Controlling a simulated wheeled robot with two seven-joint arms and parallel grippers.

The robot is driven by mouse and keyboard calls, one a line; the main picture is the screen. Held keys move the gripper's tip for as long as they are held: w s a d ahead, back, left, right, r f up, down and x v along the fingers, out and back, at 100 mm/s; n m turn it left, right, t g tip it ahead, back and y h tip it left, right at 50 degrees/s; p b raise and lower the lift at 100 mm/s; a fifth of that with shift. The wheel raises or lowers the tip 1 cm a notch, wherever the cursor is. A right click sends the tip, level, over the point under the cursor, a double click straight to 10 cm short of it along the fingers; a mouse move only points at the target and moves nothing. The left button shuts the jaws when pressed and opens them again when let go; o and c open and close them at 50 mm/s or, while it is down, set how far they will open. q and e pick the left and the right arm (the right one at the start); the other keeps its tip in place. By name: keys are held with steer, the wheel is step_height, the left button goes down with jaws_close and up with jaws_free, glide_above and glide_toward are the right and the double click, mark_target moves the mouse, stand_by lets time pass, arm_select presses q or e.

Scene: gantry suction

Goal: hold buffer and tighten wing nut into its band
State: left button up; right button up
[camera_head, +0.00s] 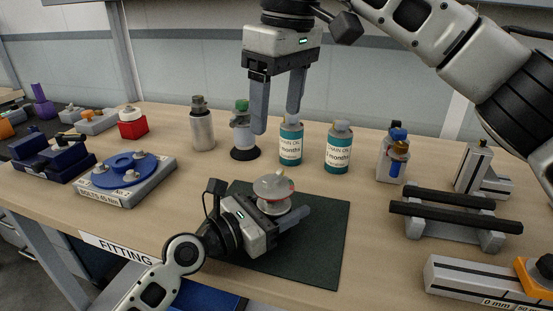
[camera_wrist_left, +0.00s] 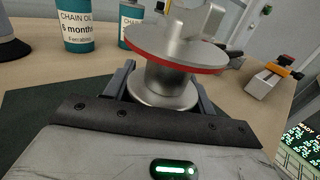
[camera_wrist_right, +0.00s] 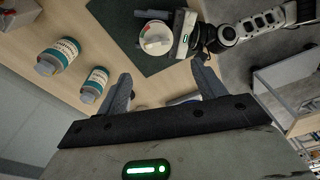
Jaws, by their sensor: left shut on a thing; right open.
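The buffer (camera_head: 273,187) is a grey metal spool with a wide round top disc and a red band around the disc's edge. It stands upright on the dark green mat (camera_head: 325,240). A raised metal wing nut (camera_wrist_left: 207,22) sits on top of the disc in the left wrist view. My left gripper (camera_head: 284,212) lies low over the mat and is shut on the buffer's narrower body, below the disc. My right gripper (camera_head: 277,118) is open and empty, pointing down, well above and behind the buffer. The right wrist view shows the buffer (camera_wrist_right: 155,38) beyond its fingers, apart from them.
Two teal chain oil bottles (camera_head: 290,145) (camera_head: 338,150) and a green-capped bottle (camera_head: 243,135) stand behind the mat. A blue bolt fixture (camera_head: 130,170) is at left. A black-railed cradle (camera_head: 455,215) is at right. The mat's right part is clear.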

mark_target(274, 173)
steer(key=shift+g+h, duration=0.3)
steer(key=shift+h, duration=0.2)
steer(key=f, duration=0.7)
steer(key=w+f, duration=0.1)
steer(key=f, duration=0.3)
steer(key=shift+a, duration=0.35)
steer(key=shift+c, duration=0.3)
steer(key=shift+m, duration=0.3)
steer(key=c, duration=0.9)
